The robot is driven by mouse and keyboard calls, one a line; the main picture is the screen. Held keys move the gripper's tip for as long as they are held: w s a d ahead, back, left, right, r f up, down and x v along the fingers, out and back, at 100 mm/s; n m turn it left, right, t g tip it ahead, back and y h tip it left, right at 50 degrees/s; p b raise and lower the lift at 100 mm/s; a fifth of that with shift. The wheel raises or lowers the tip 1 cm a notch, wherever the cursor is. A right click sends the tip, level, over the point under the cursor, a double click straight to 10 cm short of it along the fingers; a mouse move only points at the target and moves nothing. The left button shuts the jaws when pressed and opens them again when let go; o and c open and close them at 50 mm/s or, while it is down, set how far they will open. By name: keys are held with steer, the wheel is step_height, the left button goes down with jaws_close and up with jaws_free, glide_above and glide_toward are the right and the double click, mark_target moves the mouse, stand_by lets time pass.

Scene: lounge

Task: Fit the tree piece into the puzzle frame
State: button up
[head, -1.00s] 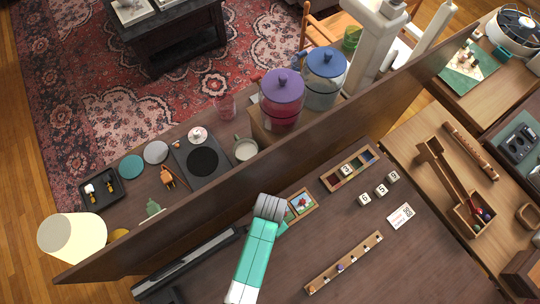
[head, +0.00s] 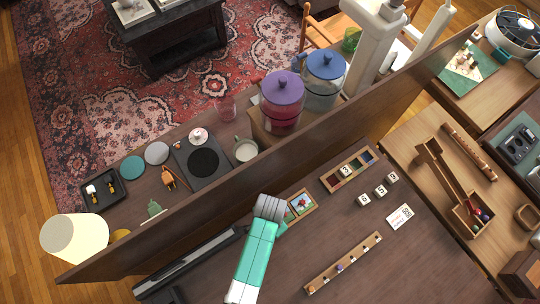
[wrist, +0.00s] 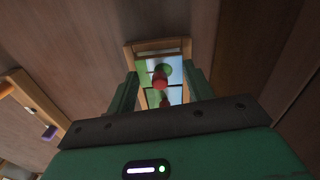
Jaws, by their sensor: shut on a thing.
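The puzzle frame (head: 313,199) is a small wooden-rimmed picture board on the brown table, with blue, green and red parts showing. My gripper (head: 283,216) is over its left part in the head view and hides some of it. In the wrist view the frame (wrist: 158,44) lies ahead between the fingers of my gripper (wrist: 161,92). The tree piece (wrist: 164,69) shows a green patch with a red knob, between the fingers. My gripper is shut on it. A second red knob shows lower down, partly hidden. I cannot tell whether the piece is seated or held above the board.
A low wooden divider (head: 330,137) runs behind the frame.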

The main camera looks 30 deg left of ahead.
steer(key=shift+f+b, duration=0.35)
steer(key=shift+f, duration=0.15)
stand_by(0.3)
steer(key=o, duration=1)
steer(key=shift+s+d, duration=0.1)
steer(key=shift+d, duration=0.1)
steer(key=shift+o, duration=0.2)
steer(key=shift+a+r+p, duration=0.4)
steer(key=shift+r+p, duration=0.3)
steer(key=shift+d+r+p, duration=0.15)
steer(key=shift+r+p, duration=0.45)
steer(key=shift+p, duration=0.05)
step_height(320, 180, up, 4)
steer(key=p, duration=0.4)
steer(key=shift+f, duration=0.25)
